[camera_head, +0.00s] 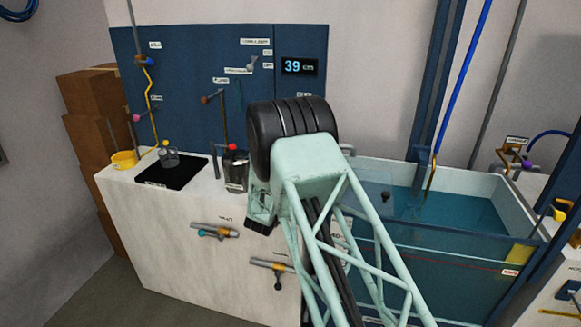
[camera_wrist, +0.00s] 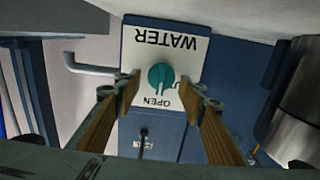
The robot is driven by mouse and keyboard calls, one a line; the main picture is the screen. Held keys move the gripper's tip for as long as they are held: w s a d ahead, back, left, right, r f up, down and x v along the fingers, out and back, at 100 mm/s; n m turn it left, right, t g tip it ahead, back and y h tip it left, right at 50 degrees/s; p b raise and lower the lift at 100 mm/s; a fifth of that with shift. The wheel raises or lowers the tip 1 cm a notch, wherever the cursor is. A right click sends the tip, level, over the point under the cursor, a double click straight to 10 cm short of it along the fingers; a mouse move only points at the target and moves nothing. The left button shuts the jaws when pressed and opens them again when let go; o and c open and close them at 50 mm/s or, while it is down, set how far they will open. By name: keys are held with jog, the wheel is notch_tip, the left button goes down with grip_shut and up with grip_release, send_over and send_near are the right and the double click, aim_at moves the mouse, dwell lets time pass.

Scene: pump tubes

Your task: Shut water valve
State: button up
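In the wrist view, a round teal valve knob (camera_wrist: 159,77) sits on a white panel with upside-down lettering that reads WATER and OPEN. Another label beside the knob is partly hidden. My gripper (camera_wrist: 160,90) is open, with its tan fingers on either side of the knob in the picture. I see gaps between the fingertips and the knob, and no contact. Its depth relative to the knob is hard to tell. In the head view my arm hides the knob, and the fingers cannot be made out clearly.
A water tank (camera_head: 450,240) stands right of my arm. A white counter (camera_head: 160,225) at left holds a black mat (camera_head: 182,174) and a red-capped bottle (camera_head: 235,172). A blue board behind carries a display (camera_head: 300,67) reading 39. A metal cylinder (camera_wrist: 303,100) is at the wrist view's right.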

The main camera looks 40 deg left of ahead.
jog(key=shift+w+a, duration=0.1)
jog(key=shift+w, duration=0.1)
jog(key=c, duration=0.8)
jog(key=shift+n, duration=0.3)
jog(key=shift+c, duration=0.2)
jog(key=shift+s+a+n, duration=0.1)
jog(key=shift+a+n, duration=0.05)
jog(key=shift+n, duration=1.55)
jog(key=n, duration=0.2)
jog(key=n+p, duration=0.1)
jog(key=shift+s+a+f+n, duration=0.1)
jog(key=shift+a+f+n, duration=0.1)
jog(key=shift+n, duration=0.2)
jog(key=n+p, duration=0.1)
jog(key=n, duration=0.4)
jog(key=shift+a+f, duration=0.1)
jog(key=shift+f, duration=0.05)
jog(key=shift+f+n+p, duration=0.15)
jog(key=shift+n+p, duration=0.15)
jog(key=shift+n, duration=1)
jog(key=shift+f+n+p, duration=0.15)
jog(key=shift+n+p, duration=0.15)
jog(key=shift+n, duration=1)
